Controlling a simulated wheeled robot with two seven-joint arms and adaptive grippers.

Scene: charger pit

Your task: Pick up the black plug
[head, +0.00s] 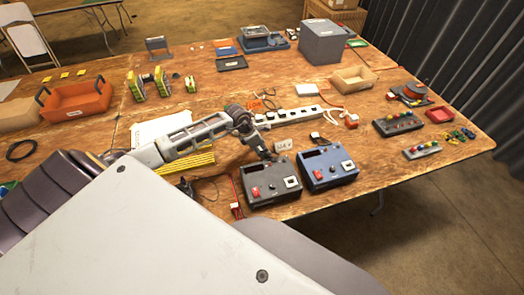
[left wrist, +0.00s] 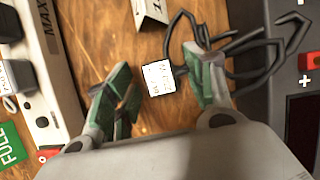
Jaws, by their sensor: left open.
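A small plug with a white label on its face and dark edges (left wrist: 158,79) lies on the wooden table in the left wrist view, with a black cable running off to the right. My left gripper (left wrist: 162,68) is open, with its green-padded fingers on either side of the plug. The right finger is close to the plug and its cable; a gap shows on the left. In the head view my left gripper (head: 268,149) is low between the power strip (head: 290,115) and the dark grey box (head: 270,184). The plug is hidden there. My right gripper is out of view.
A blue box (head: 327,166) stands beside the grey one, close to the gripper. A small white card (head: 283,144) stands near the fingertips. The power strip also borders the left wrist view (left wrist: 45,75). Black cable loops lie beside the right finger.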

